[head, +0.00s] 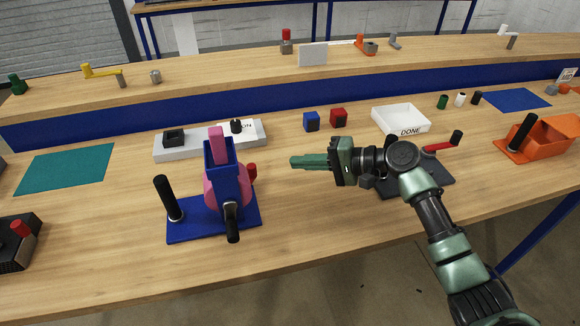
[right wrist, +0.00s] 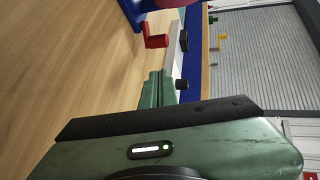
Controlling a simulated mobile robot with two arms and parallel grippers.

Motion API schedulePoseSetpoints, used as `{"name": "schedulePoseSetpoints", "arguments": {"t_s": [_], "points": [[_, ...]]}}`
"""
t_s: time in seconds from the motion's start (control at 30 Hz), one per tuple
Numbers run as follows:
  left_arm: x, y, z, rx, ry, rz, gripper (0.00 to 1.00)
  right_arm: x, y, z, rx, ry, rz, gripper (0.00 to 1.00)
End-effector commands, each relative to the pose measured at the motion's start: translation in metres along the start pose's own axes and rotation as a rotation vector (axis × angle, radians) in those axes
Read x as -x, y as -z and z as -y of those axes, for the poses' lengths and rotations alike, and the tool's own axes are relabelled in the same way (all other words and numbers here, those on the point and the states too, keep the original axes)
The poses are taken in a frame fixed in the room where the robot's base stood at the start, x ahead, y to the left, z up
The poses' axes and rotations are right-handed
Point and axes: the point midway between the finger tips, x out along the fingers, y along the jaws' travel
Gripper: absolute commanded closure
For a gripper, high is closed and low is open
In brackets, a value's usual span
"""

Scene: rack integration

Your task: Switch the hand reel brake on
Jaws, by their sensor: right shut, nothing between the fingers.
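The hand reel, a blue stand (head: 212,222) with a pink drum (head: 217,145), sits on the table left of centre. It has an upright black handle (head: 168,197) at left and a black-gripped crank (head: 232,222) in front. A small red lever (head: 252,174) on its right side looks like the brake; this red lever also shows in the right wrist view (right wrist: 155,41). My right gripper (head: 293,162) is shut and empty, right of the lever, pointing left at it with a gap between. Its fingers also show in the right wrist view (right wrist: 156,84). My left gripper is out of view.
A white panel (head: 190,149) with black knobs and an "ON" mark lies behind the reel. Blue (head: 311,122) and red (head: 338,117) blocks and a white "DONE" tray (head: 400,120) stand further right. A dark base lies beneath my right arm. The table front is mostly clear.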

Motion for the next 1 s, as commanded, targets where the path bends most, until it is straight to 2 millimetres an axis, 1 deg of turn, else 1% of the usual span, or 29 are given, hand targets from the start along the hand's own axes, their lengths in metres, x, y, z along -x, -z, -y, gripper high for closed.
{"name": "schedulePoseSetpoints", "arguments": {"t_s": [0.03, 0.13, 0.23, 0.33, 0.5, 0.6, 0.9, 1.0], "points": [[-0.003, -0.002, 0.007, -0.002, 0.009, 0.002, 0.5, 0.009, 0.005, -0.002, 0.001, -0.002, -0.005, 1.0], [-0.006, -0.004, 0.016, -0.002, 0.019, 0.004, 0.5, 0.025, 0.01, -0.002, 0.001, -0.002, -0.005, 1.0], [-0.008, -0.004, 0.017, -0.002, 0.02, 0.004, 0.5, 0.038, 0.015, -0.001, 0.0, -0.002, -0.003, 1.0], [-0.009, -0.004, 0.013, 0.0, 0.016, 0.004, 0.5, 0.046, 0.017, 0.0, 0.0, -0.001, -0.002, 1.0], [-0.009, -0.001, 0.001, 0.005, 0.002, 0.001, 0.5, 0.05, 0.018, 0.001, 0.001, -0.001, -0.001, 1.0], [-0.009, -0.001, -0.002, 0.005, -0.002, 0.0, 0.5, 0.05, 0.018, 0.001, 0.001, -0.001, -0.001, 1.0], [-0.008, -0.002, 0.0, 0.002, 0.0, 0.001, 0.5, 0.05, 0.018, 0.002, 0.0, -0.001, -0.001, 1.0], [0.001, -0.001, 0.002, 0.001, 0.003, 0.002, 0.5, 0.053, 0.018, 0.011, 0.001, -0.001, -0.001, 1.0]]}}
